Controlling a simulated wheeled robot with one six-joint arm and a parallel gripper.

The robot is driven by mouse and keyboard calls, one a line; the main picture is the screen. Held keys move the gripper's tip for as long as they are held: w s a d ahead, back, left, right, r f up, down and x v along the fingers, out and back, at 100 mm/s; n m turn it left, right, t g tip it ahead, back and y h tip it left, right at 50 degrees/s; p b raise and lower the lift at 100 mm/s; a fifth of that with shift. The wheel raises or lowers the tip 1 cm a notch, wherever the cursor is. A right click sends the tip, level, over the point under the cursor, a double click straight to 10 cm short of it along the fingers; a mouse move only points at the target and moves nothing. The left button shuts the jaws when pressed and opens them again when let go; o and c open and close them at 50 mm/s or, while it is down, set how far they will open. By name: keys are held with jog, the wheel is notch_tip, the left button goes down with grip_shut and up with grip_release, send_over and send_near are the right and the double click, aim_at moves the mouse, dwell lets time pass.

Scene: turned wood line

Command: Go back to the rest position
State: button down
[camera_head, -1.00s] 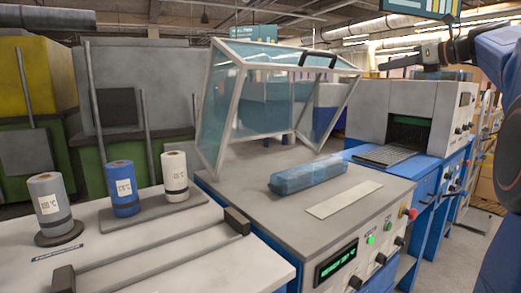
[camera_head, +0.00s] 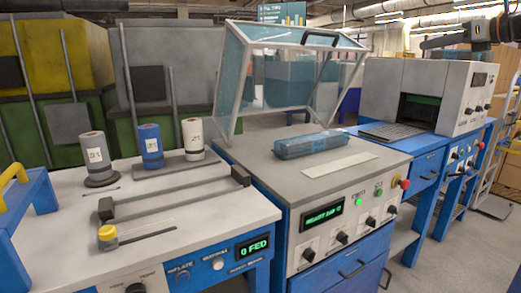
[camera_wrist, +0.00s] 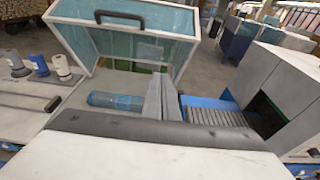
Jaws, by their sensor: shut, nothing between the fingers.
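My gripper (camera_wrist: 163,98) shows in the wrist view with its two grey fingers together and nothing between them. It is up in the air, with the sealing machine's worktop below and beyond it. In the head view, a dark part of my arm reaches in at the upper right, above the white machine. A wrapped blue, clear-film package (camera_head: 310,144) lies on the grey worktop (camera_head: 262,158) under the raised clear hood (camera_head: 290,40).
A white machine (camera_head: 385,88) with a tunnel opening and roller bed stands at the right. Grey, blue (camera_head: 151,147) and white rolls stand on the left bench (camera_head: 190,222). A pale strip (camera_head: 340,165) lies beside the package. Floor (camera_head: 465,250) is clear at the lower right.

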jog(key=s+a+f+n+g+h, duration=0.1)
jog(key=s+a+f+n+g, duration=0.1)
jog(key=s+a+f+n, duration=0.45)
jog(key=s+a+f+n+g+h, duration=0.1)
jog(key=s+a+f+n+g, duration=0.15)
jog(key=a+f, duration=0.55)
jog(key=s+a+f+n+g+h, duration=0.1)
jog(key=s+a+f+n, duration=0.4)
jog(key=f, duration=0.5)
jog(key=s+f+n+g+h, duration=0.1)
jog(key=s+f+n+h, duration=0.1)
jog(key=s+f+n, duration=0.6)
jog(key=s+a+f+n+g+h, duration=0.1)
jog(key=s+f+n, duration=0.6)
jog(key=s+f, duration=0.8)
notch_tip(320, 180, down, 4)
jog(key=shift+s+f+n+g+h, duration=0.25)
jog(key=shift+s+n+g+h, duration=0.15)
jog(key=shift+g+h, duration=0.4)
